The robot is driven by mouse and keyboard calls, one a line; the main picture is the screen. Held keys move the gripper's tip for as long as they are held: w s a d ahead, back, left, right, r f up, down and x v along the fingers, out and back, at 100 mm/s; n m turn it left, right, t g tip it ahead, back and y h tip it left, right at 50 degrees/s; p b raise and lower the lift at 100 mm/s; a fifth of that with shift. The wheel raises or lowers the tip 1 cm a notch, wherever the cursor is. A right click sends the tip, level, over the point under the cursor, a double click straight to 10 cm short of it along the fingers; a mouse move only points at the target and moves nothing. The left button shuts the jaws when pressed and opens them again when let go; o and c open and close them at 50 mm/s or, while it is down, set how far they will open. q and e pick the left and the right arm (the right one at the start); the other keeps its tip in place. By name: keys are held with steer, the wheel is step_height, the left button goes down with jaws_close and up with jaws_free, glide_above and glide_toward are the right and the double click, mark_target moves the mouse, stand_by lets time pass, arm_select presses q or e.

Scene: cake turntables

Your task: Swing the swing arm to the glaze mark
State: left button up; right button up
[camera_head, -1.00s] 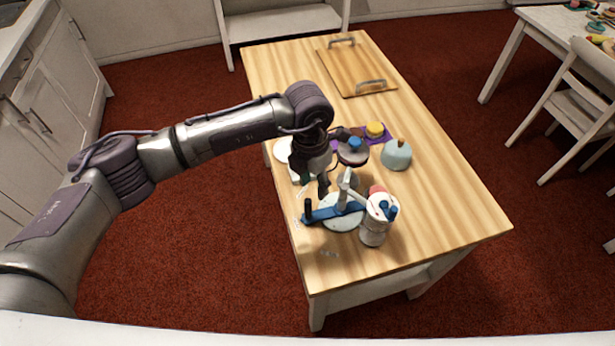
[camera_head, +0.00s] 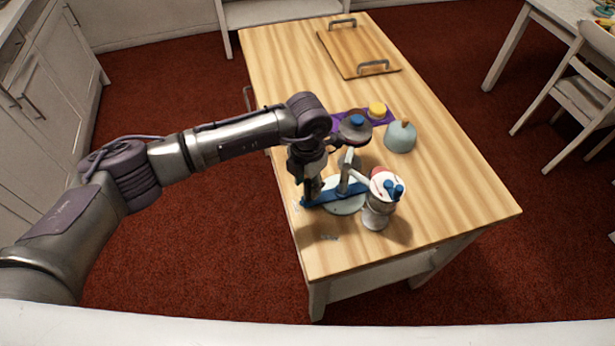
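The blue swing arm (camera_head: 325,196) lies across a pale round base (camera_head: 345,207) near the front left of the wooden table. A pale upright post (camera_head: 344,178) stands at the base. My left gripper (camera_head: 308,192) points down at the left end of the swing arm, over its dark upright handle. The fingers are dark and small, and the handle is mostly hidden behind them, so I cannot tell whether they are closed on it. Faint pale marks (camera_head: 329,238) show on the tabletop in front; their lettering is too small to read. My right gripper is out of view.
A white canister with blue knobs (camera_head: 378,213) stands close to the right of the base. Behind are a grey round piece with a blue knob (camera_head: 354,129), a yellow piece (camera_head: 376,110) and a teal dome (camera_head: 400,138). A handled board (camera_head: 357,50) lies at the far end.

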arm_select(q)
steer(key=shift+r, duration=0.1)
jaws_close()
steer(key=shift+s+d+p, duration=0.25)
steer(key=shift+s+d, duration=0.05)
steer(key=shift+s, duration=0.3)
steer(key=shift+s+d+p, duration=0.2)
steer(key=shift+s+d, duration=0.1)
steer(key=shift+s, duration=0.25)
steer(key=shift+s+d, duration=0.1)
steer(key=shift+s+d, duration=1)
